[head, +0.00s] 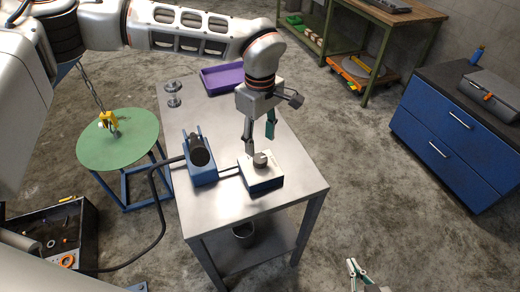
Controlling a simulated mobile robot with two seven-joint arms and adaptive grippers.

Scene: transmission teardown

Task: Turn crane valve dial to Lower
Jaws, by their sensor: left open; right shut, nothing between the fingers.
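My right gripper (358,270) is shut and empty at the bottom edge, low and away from the table.
A blue device with a black cylinder (200,155) stands left of the box, with a dark hose running off it. A purple tray (222,78) lies at the table's back. A green round table (118,140) stands left. A blue drawer cabinet (440,135) stands right, with open floor between.

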